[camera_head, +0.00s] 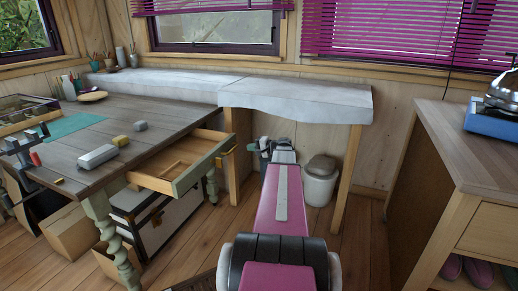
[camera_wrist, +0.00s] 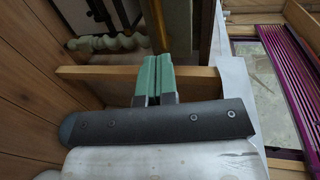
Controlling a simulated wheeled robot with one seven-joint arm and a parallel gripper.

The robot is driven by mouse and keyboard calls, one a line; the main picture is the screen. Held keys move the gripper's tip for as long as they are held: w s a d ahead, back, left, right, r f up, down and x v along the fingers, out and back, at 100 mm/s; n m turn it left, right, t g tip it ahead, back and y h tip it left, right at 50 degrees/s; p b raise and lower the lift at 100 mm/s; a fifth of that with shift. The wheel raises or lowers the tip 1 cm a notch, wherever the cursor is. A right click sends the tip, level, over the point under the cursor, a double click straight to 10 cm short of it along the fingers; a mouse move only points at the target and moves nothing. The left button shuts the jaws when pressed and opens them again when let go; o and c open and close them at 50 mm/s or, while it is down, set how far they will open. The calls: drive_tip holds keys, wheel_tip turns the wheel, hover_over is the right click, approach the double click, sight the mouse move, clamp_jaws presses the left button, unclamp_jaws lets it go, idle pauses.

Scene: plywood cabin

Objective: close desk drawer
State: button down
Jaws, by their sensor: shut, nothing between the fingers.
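The desk (camera_head: 110,120) stands at the left in the head view. Its drawer (camera_head: 200,168) is pulled well out towards the right, with a pale green-grey front and a small yellowish item inside. My gripper (camera_head: 254,147) is small at the far end of my arm, right of the drawer front and apart from it, close to a wooden bench leg. In the wrist view my gripper's green fingers (camera_wrist: 152,76) are pressed together and empty, in front of a wooden post (camera_wrist: 85,72). A turned desk leg (camera_wrist: 105,43) shows beyond. Contact with the post cannot be told.
A white-covered bench (camera_head: 300,98) on wooden legs (camera_head: 234,150) runs along the back wall. A white bin (camera_head: 320,180) stands beneath it. A white-and-black chest (camera_head: 150,220) sits under the desk. A wooden counter (camera_head: 470,150) is at the right. Open floor lies before the drawer.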

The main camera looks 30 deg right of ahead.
sight(236, 147)
drive_tip(key=shift+x, duration=3.15)
drive_tip(key=r+x, duration=0.2)
drive_tip(key=x, duration=0.7)
drive_tip(key=w+r+x, duration=0.1)
drive_tip(key=r+x, duration=0.1)
drive_tip(key=x, duration=0.8)
drive_tip(key=r+x, duration=0.2)
drive_tip(key=x, duration=0.7)
drive_tip(key=shift+w+a+f, duration=0.1)
drive_tip(key=shift+w+a, duration=0.3)
drive_tip(key=shift+w, duration=0.05)
drive_tip(key=shift+w+a, duration=0.1)
